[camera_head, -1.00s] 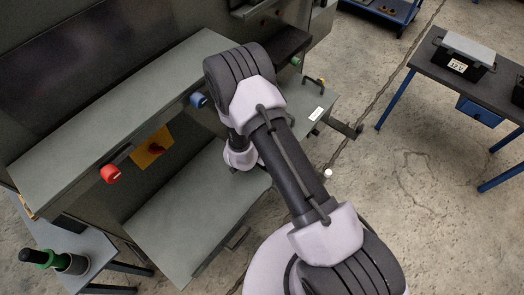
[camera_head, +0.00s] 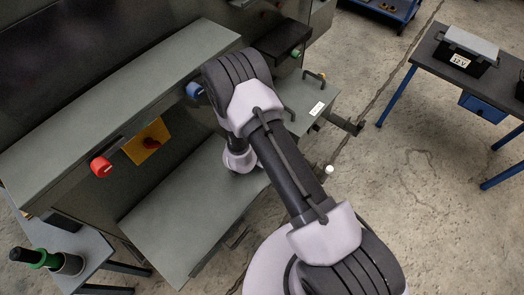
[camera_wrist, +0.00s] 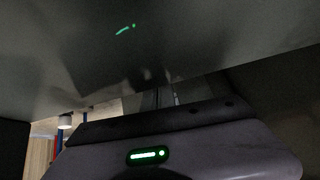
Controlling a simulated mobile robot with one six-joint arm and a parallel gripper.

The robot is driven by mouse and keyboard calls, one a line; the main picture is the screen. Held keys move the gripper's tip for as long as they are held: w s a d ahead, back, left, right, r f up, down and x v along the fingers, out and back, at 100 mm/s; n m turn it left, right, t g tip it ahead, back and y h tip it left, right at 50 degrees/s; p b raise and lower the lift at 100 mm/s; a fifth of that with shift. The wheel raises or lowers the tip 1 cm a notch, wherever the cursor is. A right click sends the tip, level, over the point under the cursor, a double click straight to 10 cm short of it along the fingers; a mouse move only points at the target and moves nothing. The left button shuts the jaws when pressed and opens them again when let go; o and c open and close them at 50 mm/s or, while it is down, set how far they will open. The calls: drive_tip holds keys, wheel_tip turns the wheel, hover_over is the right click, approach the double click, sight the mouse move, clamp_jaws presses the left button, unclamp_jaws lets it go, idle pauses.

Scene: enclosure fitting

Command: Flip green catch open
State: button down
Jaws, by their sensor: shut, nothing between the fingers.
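A small green catch (camera_head: 296,53) shows at the front edge of the enclosure, just below a black ledge and beyond my arm. Its exact position, open or closed, is too small to tell. In the head view my gripper is hidden behind and below my arm. In the wrist view my gripper (camera_wrist: 166,98) is shut and empty, with its fingers dim under a large grey metal surface (camera_wrist: 220,35). The green catch cannot be made out in the wrist view; the green lights there are on my gripper and mirrored in the metal.
A blue knob (camera_head: 194,90) and a red knob (camera_head: 101,167) sit along the same front edge. A red switch on a yellow plate (camera_head: 147,142) is below. The grey lower shelf (camera_head: 175,215) lies under my arm. A dark workbench (camera_head: 440,55) stands right, with open floor between.

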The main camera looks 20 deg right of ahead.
drive_tip(key=p+v, duration=0.7)
drive_tip(key=v, duration=1.1)
drive_tip(key=shift+r, duration=0.25)
drive_tip(key=shift+s, duration=0.1)
